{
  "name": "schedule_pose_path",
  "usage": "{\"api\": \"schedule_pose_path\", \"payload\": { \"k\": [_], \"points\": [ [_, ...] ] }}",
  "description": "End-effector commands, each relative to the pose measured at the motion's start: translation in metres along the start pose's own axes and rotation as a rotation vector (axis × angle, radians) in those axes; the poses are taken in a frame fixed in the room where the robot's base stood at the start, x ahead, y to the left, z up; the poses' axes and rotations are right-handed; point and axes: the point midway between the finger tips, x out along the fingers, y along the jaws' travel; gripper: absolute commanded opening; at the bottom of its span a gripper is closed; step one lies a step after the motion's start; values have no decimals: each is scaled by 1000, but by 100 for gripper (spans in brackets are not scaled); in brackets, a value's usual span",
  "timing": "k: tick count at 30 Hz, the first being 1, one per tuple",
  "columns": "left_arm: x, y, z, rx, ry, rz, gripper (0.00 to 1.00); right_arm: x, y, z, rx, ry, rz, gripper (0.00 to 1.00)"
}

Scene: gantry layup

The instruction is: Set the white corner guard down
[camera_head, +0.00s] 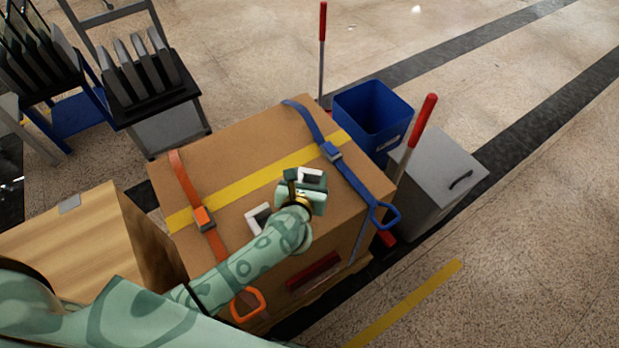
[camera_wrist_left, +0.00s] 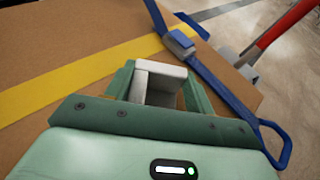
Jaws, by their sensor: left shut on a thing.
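My left gripper (camera_head: 307,184) is over the top of a large brown carton (camera_head: 248,140), right of the middle. It is shut on a white corner guard (camera_head: 312,173). In the left wrist view the white guard (camera_wrist_left: 160,75) sits between the two green fingers of the gripper (camera_wrist_left: 160,88), with the carton top behind it. I cannot tell whether the guard touches the carton. A second white corner guard (camera_head: 257,221) lies on the carton, left of my gripper and partly hidden by my arm. My right gripper is not in view.
An orange strap (camera_head: 184,178) and a blue strap (camera_head: 314,127) cross the carton, with yellow tape (camera_head: 248,181) between them. A blue bin (camera_head: 372,118), grey cabinet (camera_head: 440,185) and red-handled poles (camera_head: 423,122) stand beyond. Another carton (camera_head: 75,245) stands left. Floor at right is clear.

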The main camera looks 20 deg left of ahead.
Motion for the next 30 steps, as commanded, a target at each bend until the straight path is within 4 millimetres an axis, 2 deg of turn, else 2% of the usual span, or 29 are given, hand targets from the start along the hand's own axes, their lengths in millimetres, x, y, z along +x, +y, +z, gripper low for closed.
{"api": "schedule_pose_path", "payload": {
  "k": [8, 9, 11, 12, 22, 26, 30],
  "points": [
    [0, 0, -2, -1, 2, 0, 32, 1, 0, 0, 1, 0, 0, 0],
    [0, 0, -3, -1, 2, 0, 56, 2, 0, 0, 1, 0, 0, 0],
    [0, 0, -2, -1, 1, 0, 73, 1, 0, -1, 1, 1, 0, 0],
    [0, 0, -1, -1, 1, 0, 75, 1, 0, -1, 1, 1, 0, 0],
    [-3, 0, 4, -1, -1, 0, 75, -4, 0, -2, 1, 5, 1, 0],
    [-26, 0, 4, -1, 0, -1, 75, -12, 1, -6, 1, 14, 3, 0],
    [-60, 0, 5, -2, 0, -1, 75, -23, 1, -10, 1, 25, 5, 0]
  ]
}}
